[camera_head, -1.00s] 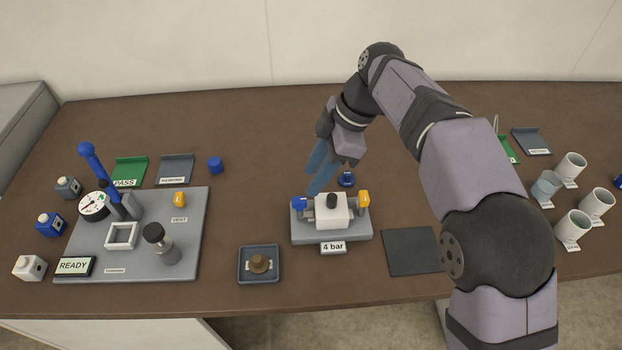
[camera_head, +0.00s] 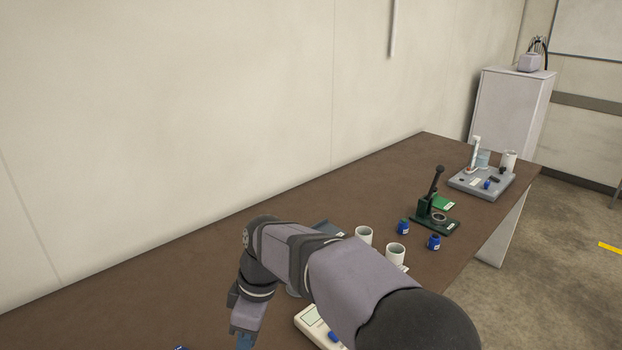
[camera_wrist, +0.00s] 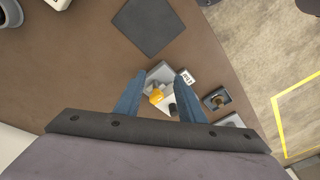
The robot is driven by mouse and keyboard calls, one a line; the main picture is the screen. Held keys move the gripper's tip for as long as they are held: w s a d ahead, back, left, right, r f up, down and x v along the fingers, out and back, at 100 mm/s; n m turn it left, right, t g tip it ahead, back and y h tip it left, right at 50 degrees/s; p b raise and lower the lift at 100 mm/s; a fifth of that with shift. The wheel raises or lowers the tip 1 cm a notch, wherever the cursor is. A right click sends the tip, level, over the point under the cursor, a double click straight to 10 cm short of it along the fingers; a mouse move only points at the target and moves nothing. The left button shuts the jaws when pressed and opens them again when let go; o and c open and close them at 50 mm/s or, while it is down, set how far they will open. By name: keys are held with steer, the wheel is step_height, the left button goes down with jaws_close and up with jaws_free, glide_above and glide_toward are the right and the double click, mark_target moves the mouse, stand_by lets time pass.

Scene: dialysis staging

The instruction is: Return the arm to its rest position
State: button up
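My gripper (camera_wrist: 155,97) shows in the wrist view with its two blue fingers apart and nothing between them. It is above the brown table (camera_wrist: 85,75). Beyond the fingertips, lower down, is a grey fixture with a white block (camera_wrist: 172,103) and a yellow part (camera_wrist: 156,96), with a small label beside it. In the head view my gripper (camera_head: 243,341) is at the bottom edge, left of centre, and its fingertips are cut off by the frame.
In the wrist view a dark square mat (camera_wrist: 145,25) and a small tray (camera_wrist: 216,99) lie on the table. In the head view white cups (camera_head: 396,254), blue caps (camera_head: 434,242), a green press (camera_head: 435,218) and a grey station (camera_head: 482,183) stand to the right. The table's back left is clear.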

steer(key=s+d+f+m+t+h+p, duration=0.1)
steer(key=s+d+m+p, duration=0.1)
steer(key=d+m, duration=0.95)
steer(key=s+d+f+m+p, duration=0.1)
steer(key=s+d+m, duration=0.1)
steer(key=s+d, duration=0.3)
steer(key=s+d+f+m+h+p, duration=0.1)
steer(key=s+d, duration=0.4)
steer(key=d, duration=0.7)
steer(key=shift+f+m+h, duration=0.3)
steer(key=shift+f+m, duration=0.45)
steer(key=shift+m, duration=0.5)
